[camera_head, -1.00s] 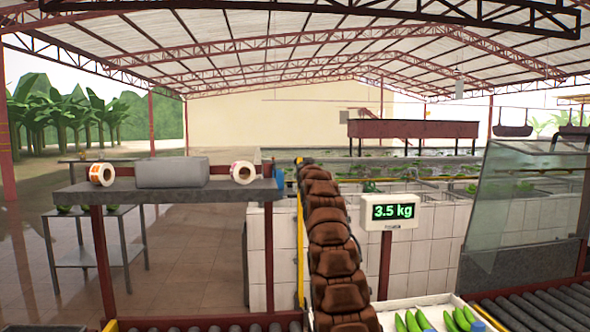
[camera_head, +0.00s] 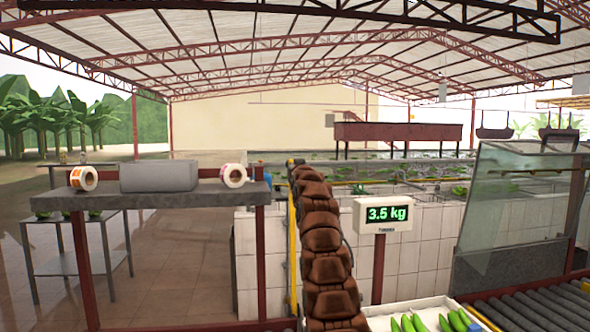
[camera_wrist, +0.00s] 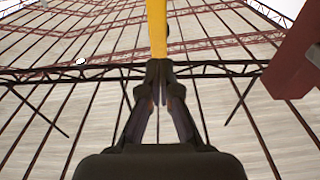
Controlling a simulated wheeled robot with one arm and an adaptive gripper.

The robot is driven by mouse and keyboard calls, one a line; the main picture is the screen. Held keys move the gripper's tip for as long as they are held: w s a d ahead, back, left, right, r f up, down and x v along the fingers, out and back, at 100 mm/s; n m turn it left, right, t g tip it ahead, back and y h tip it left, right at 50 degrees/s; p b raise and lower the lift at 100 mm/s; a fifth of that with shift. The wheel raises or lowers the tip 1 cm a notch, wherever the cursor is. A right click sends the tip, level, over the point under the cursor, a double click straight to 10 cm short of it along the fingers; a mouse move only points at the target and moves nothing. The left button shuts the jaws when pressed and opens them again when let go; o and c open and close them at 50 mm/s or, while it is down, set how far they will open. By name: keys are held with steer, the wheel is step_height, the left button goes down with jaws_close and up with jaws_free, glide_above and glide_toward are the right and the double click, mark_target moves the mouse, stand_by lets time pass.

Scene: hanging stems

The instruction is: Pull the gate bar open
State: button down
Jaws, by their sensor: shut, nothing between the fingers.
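A yellow bar (camera_wrist: 157,28) shows in the wrist view, running up from just beyond the fingertips to the top edge. It looks like the gate bar. My gripper (camera_wrist: 157,72) is shut and empty, its fingertips by the bar's lower end. I cannot tell whether they touch it. In the head view a thin yellow upright bar (camera_head: 292,250) stands close along the left side of a brown segmented column, partly hidden by it. My gripper cannot be made out clearly in the head view.
A grey shelf (camera_head: 150,197) with two label rolls stands left. A scale display (camera_head: 387,214) reads 3.5 kg. A white tray (camera_head: 380,316) of green bananas, rollers (camera_head: 540,305) and a glass panel (camera_head: 515,210) are at right. A red beam (camera_wrist: 295,65) shows in the wrist view.

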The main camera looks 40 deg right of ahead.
steer(key=r+b+v, duration=0.2)
steer(key=b+v, duration=1)
steer(key=v, duration=0.1)
steer(key=shift+s+a+r, duration=0.2)
steer(key=shift+s+a, duration=0.1)
steer(key=shift+s, duration=0.05)
stand_by(0.3)
